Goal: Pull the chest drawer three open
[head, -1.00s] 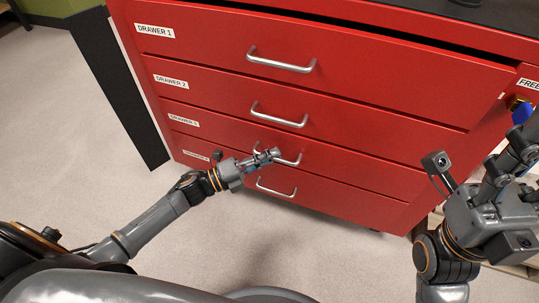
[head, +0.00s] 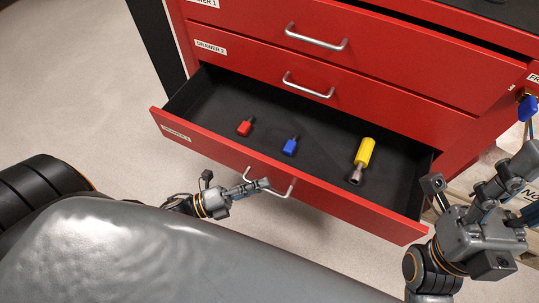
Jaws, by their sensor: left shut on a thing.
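Drawer three (head: 330,195) of the red chest stands well out, its dark inside in view. Its silver handle (head: 291,187) is on the red front, low in the middle. My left gripper (head: 262,185) is shut on the left part of this handle. My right gripper (head: 506,180) is at the right edge, beside the drawer's right front corner and apart from the handle; its fingertips are hard to make out.
Inside the drawer lie a small red-handled item (head: 244,128), a blue-handled item (head: 290,147) and a yellow-handled tool (head: 365,152). Drawer two (head: 350,92) above is closed. A blue item (head: 527,108) hangs at the chest's right side. Pale floor lies to the left.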

